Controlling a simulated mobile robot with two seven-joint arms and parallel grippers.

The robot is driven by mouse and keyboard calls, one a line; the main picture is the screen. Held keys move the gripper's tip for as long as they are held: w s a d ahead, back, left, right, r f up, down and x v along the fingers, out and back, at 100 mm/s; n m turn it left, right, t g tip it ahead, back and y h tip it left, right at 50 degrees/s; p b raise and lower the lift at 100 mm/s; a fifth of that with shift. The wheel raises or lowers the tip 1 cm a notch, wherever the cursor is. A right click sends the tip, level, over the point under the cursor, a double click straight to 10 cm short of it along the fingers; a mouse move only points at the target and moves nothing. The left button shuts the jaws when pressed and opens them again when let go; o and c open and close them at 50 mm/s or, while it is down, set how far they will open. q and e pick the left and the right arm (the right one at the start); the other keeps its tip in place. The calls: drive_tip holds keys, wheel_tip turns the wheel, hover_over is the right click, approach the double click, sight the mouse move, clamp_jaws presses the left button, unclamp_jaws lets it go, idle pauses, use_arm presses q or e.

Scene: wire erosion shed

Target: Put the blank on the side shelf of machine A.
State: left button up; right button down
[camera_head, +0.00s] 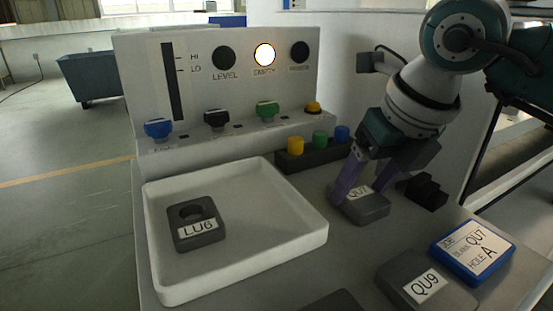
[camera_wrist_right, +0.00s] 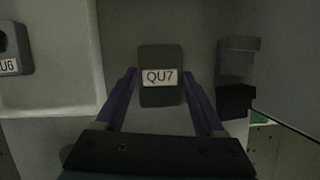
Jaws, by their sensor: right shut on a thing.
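The blank labelled QU7 (camera_head: 366,207) is a dark grey block with a white label, right of the white tray. It also shows in the wrist view (camera_wrist_right: 160,98), label facing the camera, between the purple fingers. My right gripper (camera_head: 361,187) reaches down from the upper right and is shut on this blank. I cannot tell whether the blank touches the counter or is just above it. A blue-framed card (camera_head: 472,251) reads QU7 and hole A. My left gripper is not in view. No side shelf can be clearly made out.
A white tray (camera_head: 160,286) holds a grey block LU6 (camera_head: 186,240) with a round hole. Block QU9 (camera_head: 427,283) lies at the front right. A dark holder with yellow, green and blue pieces (camera_head: 318,156) stands behind. A control panel (camera_head: 218,82) has its EMPTY lamp lit.

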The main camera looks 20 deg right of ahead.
unclamp_jaws()
drive_tip(key=shift+r, duration=0.1)
drive_tip(key=p+v, duration=0.1)
drive_tip(key=v, duration=1)
drive_tip(key=shift+r, duration=0.4)
drive_tip(key=shift+s, duration=0.15)
